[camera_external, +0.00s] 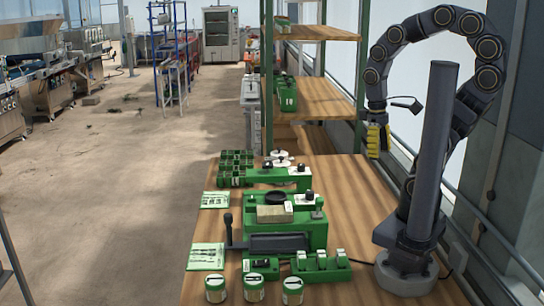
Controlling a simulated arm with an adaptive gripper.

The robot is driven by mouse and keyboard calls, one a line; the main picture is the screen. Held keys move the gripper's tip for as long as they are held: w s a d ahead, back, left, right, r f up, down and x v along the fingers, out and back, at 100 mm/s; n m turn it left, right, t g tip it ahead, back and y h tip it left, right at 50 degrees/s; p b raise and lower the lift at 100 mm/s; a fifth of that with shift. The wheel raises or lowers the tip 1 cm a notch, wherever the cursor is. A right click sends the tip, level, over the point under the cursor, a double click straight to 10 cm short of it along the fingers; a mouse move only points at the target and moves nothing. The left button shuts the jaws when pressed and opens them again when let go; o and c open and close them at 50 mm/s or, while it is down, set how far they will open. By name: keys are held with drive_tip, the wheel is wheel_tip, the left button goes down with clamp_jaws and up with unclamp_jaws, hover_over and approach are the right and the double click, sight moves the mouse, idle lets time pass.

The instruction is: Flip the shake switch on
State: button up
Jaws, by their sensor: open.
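The green tray seeder (314,234) stands on the wooden bench, with a black lever on its left side. A dark control on a white plate (304,200) sits at its upper right; I cannot tell whether this is the shake switch or which way it is set. My gripper (378,150) hangs with its yellow fingers pointing down, in the air to the right of the bench items and well above them. It is open, with nothing seen between the fingers, and is apart from the seeder.
Several labelled jars (253,288) stand along the front of the bench (365,215). A green block with white parts (321,268) sits at the front right. Printed cards (206,256) lie at left, a dark green cell tray (236,163) behind. Shelves (315,98) rise at the back.

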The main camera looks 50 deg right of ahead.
drive_tip(key=shift+w+a, duration=0.2)
drive_tip(key=shift+w, duration=0.4)
clamp_jaws()
drive_tip(key=w+a+f+n+h, duration=0.1)
drive_tip(key=w+a+f+n, duration=0.2)
drive_tip(key=w+a, duration=0.45)
drive_tip(key=w+a+f+n, duration=0.3)
drive_tip(key=w+a, duration=0.3)
drive_tip(key=w, duration=0.2)
drive_tip(key=w+a+f+n, duration=0.2)
drive_tip(key=a+f, duration=0.4)
drive_tip(key=a, duration=0.4)
drive_tip(key=shift+f+n+t, duration=0.3)
drive_tip(key=shift+f+n, duration=0.05)
drive_tip(key=shift+n, duration=0.05)
drive_tip(key=shift+w+d, duration=0.1)
